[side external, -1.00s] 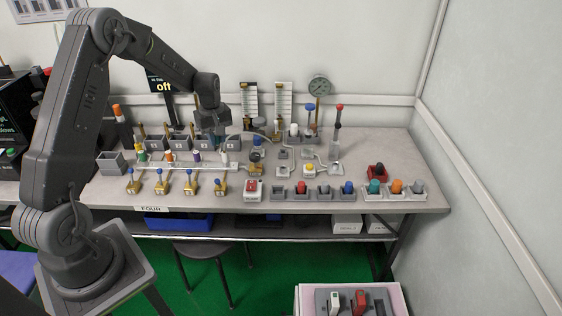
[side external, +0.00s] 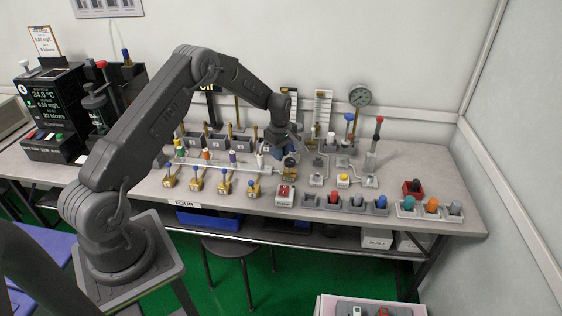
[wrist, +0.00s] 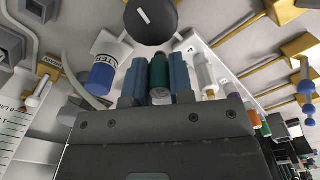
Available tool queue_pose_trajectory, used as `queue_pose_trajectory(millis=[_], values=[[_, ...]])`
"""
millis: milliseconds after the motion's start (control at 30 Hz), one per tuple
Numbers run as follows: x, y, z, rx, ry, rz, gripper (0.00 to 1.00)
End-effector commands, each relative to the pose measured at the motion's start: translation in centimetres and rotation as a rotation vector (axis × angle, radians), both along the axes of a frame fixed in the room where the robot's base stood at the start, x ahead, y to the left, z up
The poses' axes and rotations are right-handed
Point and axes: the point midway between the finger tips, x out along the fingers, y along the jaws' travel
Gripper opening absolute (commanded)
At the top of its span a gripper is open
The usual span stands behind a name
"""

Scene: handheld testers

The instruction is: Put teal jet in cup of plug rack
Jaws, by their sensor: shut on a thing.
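My gripper (side external: 281,148) is over the middle of the bench. In the wrist view my gripper (wrist: 157,78) has its blue fingers shut on a dark teal cylinder, the teal jet (wrist: 159,80), which stands between them with its tip pointing away from the palm. The jet is too small to make out in the side view. A row of grey cups (side external: 307,202) along the front right holds red, grey and blue plugs. A second row beside it holds a teal plug (side external: 408,204), an orange plug and a grey one. I cannot tell which row is the plug rack.
A blue labelled cylinder (wrist: 103,75) and a black round knob (wrist: 150,20) are close to the fingers. Brass valves (side external: 224,185) line the front left. A tall red-topped post (side external: 374,140) and a dial gauge (side external: 360,96) stand right of the gripper.

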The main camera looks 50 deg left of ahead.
Motion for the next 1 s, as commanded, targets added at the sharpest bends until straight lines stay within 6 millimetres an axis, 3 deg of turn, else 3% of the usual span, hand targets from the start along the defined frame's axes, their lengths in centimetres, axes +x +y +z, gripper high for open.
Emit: queue_pose_trajectory(millis=[333,700,733,1000], values=[[0.0,-0.1,-3.9,-0.001,0.001,-0.001,0.00],[0.0,-0.1,-4.3,0.000,0.000,-0.001,0.00],[0.0,-0.1,-4.3,0.000,-0.001,-0.001,0.22],[0.0,-0.1,-4.3,0.000,-0.001,-0.001,0.47]])
